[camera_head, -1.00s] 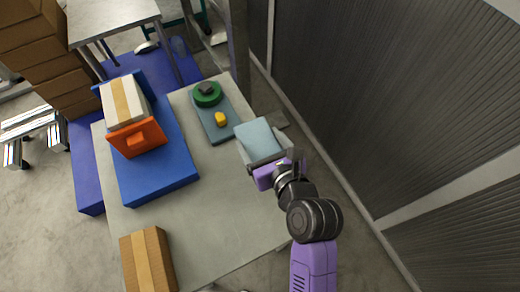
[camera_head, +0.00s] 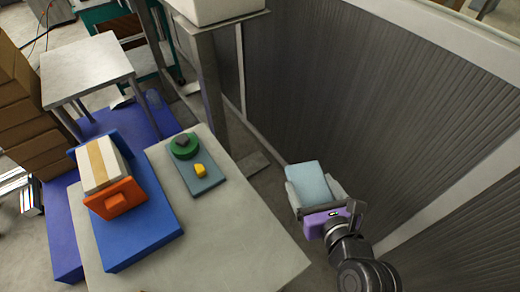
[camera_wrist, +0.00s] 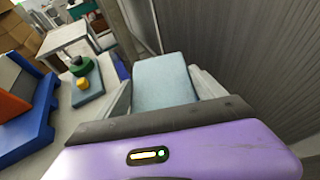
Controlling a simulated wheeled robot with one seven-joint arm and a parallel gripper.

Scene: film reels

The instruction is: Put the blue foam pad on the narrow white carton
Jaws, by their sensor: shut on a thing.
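The blue foam pad (camera_head: 308,182), pale blue and flat-topped, is between the fingers of my gripper (camera_head: 316,193). My gripper is shut on it, beyond the table's right edge in the head view. In the wrist view the pad (camera_wrist: 163,82) shows between both grey fingers (camera_wrist: 165,92); its near end is hidden by the gripper body. A white carton with a tan tape stripe (camera_head: 92,166) lies on a blue platform (camera_head: 142,225) at the left, far from the pad. An orange block (camera_head: 116,198) stands against its near end.
The grey table (camera_head: 235,255) has free room in its middle and front. A slate plate (camera_head: 207,184) bears a green reel (camera_head: 185,152) and a yellow piece (camera_head: 200,170). A grey post (camera_head: 208,85) rises behind the table. A ribbed wall (camera_head: 370,110) stands at the right.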

